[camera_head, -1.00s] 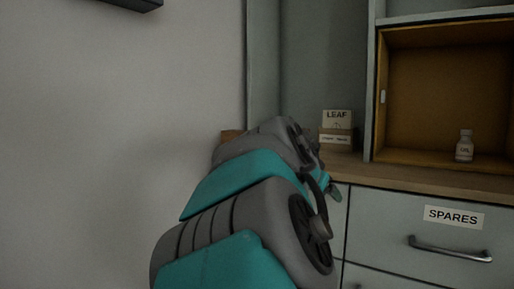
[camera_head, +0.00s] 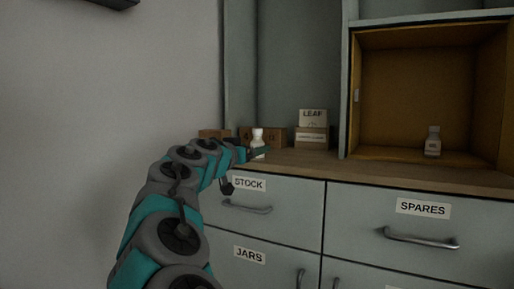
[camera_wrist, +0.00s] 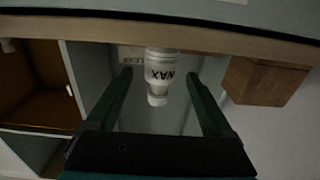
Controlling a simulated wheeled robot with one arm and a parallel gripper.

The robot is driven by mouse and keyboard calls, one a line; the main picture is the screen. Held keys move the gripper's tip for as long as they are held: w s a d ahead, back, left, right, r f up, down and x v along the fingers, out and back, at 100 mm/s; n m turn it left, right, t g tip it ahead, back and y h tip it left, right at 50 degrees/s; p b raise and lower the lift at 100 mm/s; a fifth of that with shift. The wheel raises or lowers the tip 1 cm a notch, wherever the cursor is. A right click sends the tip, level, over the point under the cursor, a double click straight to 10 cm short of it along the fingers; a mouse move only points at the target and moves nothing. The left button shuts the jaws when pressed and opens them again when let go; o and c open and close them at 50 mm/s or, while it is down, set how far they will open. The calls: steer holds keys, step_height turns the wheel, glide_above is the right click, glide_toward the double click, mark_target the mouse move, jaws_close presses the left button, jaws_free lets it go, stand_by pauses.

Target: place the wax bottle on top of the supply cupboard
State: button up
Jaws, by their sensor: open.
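The white wax bottle (camera_head: 258,138) stands upright on the wooden counter, behind the end of my arm in the head view. My gripper (camera_wrist: 158,76) is open, with one finger on each side of the bottle and gaps visible between. In the head view my gripper (camera_head: 260,151) is at the bottle, partly covering its lower part. Grey cupboard units stand at the counter; no label names one as the supply cupboard, and their tops are out of view.
A second white bottle (camera_head: 433,141) stands in the open ochre compartment (camera_head: 400,90). A LEAF box (camera_head: 312,130) and brown wooden blocks (camera_head: 277,139) stand near the wax bottle. Drawers labelled STOCK (camera_head: 249,184) and SPARES (camera_head: 423,208) are below the counter.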

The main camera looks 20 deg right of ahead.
mark_target(254, 146)
steer(key=x, duration=0.4)
steer(key=shift+w+r, duration=0.1)
steer(key=shift+w, duration=0.05)
steer(key=shift+c, duration=0.3)
jaws_close()
